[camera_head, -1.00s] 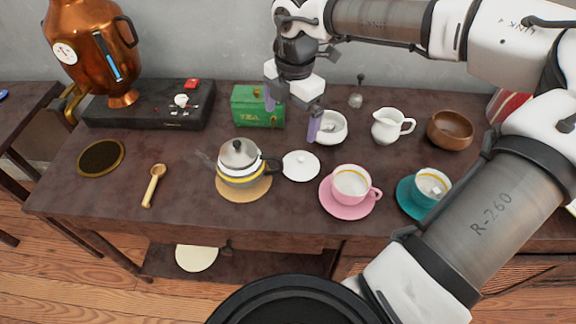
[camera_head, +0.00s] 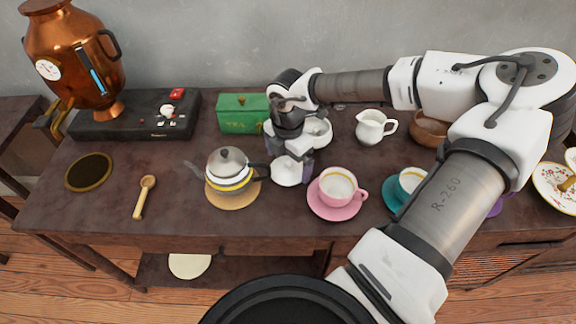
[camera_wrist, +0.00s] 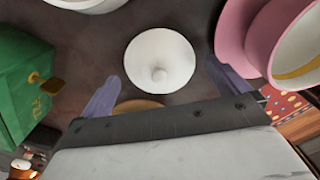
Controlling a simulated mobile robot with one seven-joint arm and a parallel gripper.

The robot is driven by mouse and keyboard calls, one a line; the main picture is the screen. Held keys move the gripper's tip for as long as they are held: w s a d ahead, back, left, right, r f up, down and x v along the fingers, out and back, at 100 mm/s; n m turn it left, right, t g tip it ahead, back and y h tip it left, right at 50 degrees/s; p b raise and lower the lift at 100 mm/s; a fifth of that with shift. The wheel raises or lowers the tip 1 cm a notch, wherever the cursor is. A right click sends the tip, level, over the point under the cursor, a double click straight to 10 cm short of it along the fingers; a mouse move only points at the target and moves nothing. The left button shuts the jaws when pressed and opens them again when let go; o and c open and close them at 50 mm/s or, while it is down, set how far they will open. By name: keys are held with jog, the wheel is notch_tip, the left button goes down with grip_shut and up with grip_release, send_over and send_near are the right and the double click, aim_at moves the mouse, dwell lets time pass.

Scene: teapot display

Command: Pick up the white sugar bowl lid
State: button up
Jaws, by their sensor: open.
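The white sugar bowl lid (camera_head: 287,173) lies on the dark table between the teapot and the pink cup. In the wrist view the round lid (camera_wrist: 160,52) shows whole, with its knob (camera_wrist: 160,74) facing me. My gripper (camera_head: 290,158) is over the lid and partly covers it in the head view. I cannot tell how high the fingertips are above the table. The white sugar bowl (camera_head: 319,131) stands behind my gripper, partly hidden.
The teapot (camera_head: 229,172) on its round mat (camera_head: 233,200) is close on the left. The pink cup (camera_head: 338,186) on its saucer (camera_head: 335,212) is close on the right. The green tea box (camera_head: 240,113) and white jug (camera_head: 371,128) stand behind.

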jog(key=shift+f, duration=0.55)
jog(key=c, duration=1.2)
jog(key=shift+s, duration=0.15)
jog(key=shift+c, duration=1.4)
